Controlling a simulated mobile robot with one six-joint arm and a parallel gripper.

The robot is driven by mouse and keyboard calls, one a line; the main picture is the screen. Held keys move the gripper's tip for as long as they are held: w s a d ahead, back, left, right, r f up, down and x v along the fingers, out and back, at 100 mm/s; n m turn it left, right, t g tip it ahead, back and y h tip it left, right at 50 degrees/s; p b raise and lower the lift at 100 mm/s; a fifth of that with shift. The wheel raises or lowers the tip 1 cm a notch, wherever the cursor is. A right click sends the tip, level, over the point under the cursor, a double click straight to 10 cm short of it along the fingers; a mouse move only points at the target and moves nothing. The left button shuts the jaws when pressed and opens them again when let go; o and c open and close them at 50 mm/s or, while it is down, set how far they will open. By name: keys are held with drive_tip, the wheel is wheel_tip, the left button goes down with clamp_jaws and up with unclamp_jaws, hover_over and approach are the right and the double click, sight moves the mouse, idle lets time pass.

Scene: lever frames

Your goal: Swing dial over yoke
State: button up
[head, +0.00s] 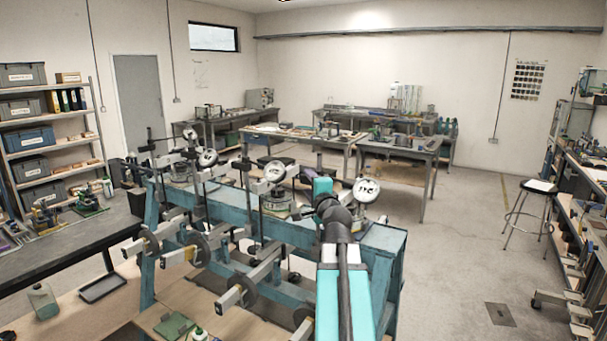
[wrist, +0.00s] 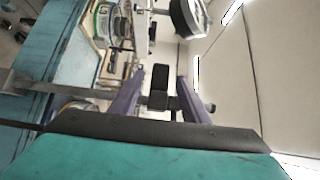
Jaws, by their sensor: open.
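Several round white-faced dials sit on arms of dark posts along the blue bench frame (head: 225,206). The nearest dial (head: 366,190) is at the right end, the middle dial (head: 275,172) left of it, and another dial (head: 208,158) farther back. My gripper (wrist: 158,100) is beside the nearest dial; my arm hides most of it in the head view. In the wrist view its purple fingers are apart, with a black block (wrist: 160,76) showing between them; I cannot tell whether they touch it. A dial (wrist: 188,18) is beyond the fingertips. I cannot make out which part is the yoke.
Levers with round discs (head: 195,248) stick out from the front of the bench frame. A dark worktable (head: 60,235) stands at left. Tables (head: 300,134) stand behind, and a stool (head: 537,188) is at right. The floor (head: 455,250) right of the frame is mostly clear.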

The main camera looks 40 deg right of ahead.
drive_tip(key=p+x, duration=0.2)
drive_tip(key=x, duration=0.6)
idle(0.4)
clamp_jaws()
